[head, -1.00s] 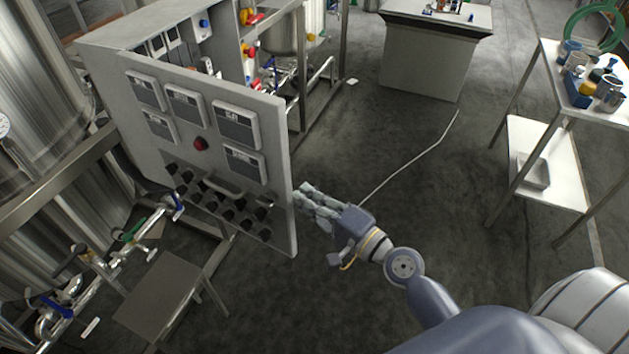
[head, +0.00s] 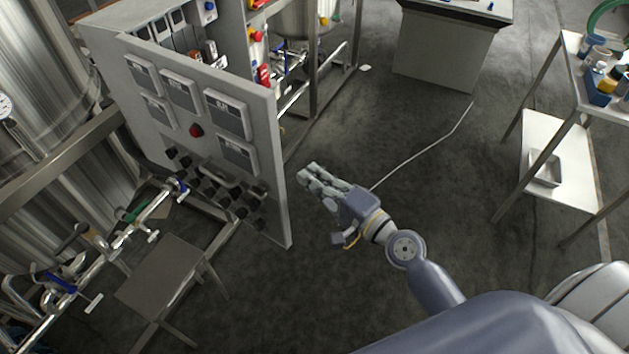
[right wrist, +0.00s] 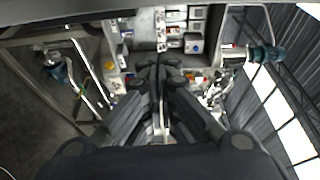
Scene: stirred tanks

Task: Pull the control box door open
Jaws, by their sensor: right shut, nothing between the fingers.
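The control box door (head: 272,150) is a grey panel with several meters, a red button (head: 196,131) and rows of dark knobs. It stands swung out from the control box (head: 232,30), whose inside with switches and coloured parts shows behind it. My right gripper (head: 308,174) is just right of the door's free edge, with a gap of floor between them. Its fingers are together and empty. In the right wrist view the closed fingers (right wrist: 160,75) point toward the box's inside (right wrist: 180,30). My left gripper is not in view.
A small grey metal stool or step (head: 165,280) stands below the door, near pipes and valves (head: 130,225). A steel tank (head: 45,80) is at the left. A white shelf table (head: 560,150) stands right. The floor between is open, with a thin cable (head: 420,153).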

